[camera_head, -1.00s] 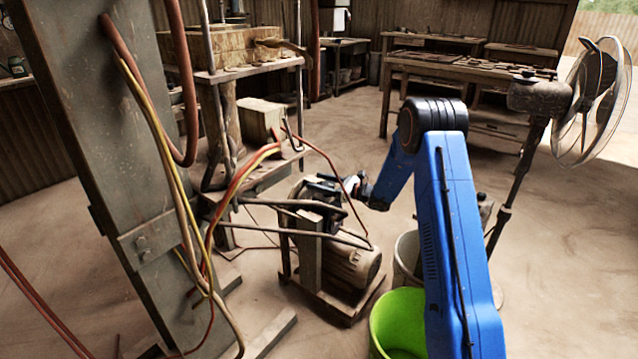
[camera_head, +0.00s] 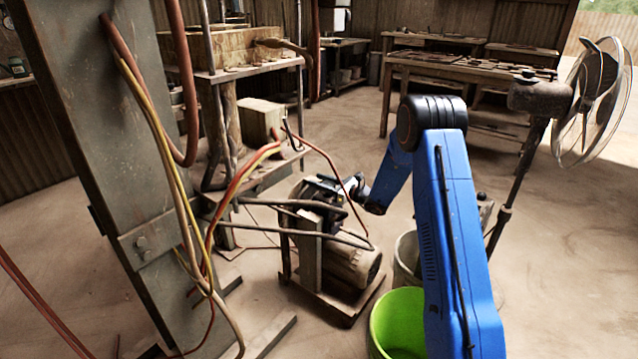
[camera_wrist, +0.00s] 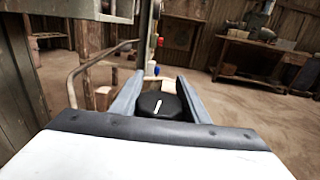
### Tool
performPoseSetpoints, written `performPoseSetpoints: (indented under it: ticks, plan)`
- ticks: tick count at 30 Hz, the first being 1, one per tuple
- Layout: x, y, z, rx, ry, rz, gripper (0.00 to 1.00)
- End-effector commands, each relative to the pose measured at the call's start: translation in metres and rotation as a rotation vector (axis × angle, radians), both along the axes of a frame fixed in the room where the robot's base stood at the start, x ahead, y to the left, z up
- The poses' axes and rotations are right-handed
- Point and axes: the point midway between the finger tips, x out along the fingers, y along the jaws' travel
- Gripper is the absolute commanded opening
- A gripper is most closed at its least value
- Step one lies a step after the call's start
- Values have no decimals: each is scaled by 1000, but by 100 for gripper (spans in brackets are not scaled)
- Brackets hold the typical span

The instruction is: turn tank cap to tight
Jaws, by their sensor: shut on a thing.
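The tank cap (camera_wrist: 160,106) is a black, many-sided knob with a white line on top. It sits between my two fingers in the wrist view, and the line points nearly straight up the picture, tilted slightly right. My gripper (camera_wrist: 159,100) is shut on the cap, with one grey finger on each side. In the head view my gripper (camera_head: 325,187) is over the pump unit (camera_head: 350,262), and the cap cannot be made out there. The cap's underside and the tank neck are hidden. No label for tight is readable.
A grey steel column (camera_head: 110,150) with red and yellow hoses stands at the left. A green bucket (camera_head: 397,325) stands near my arm. A pedestal fan (camera_head: 595,100) is at the right and a workbench (camera_head: 470,75) at the back. Open floor lies between them.

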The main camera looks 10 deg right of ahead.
Motion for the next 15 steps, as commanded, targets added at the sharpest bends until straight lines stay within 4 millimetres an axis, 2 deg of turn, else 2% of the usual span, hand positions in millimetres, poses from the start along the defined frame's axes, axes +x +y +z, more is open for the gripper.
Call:
performPoseSetpoints:
  ticks: [15]
  plan:
    - [7, -10, -1, 0, 3, -366, 19]
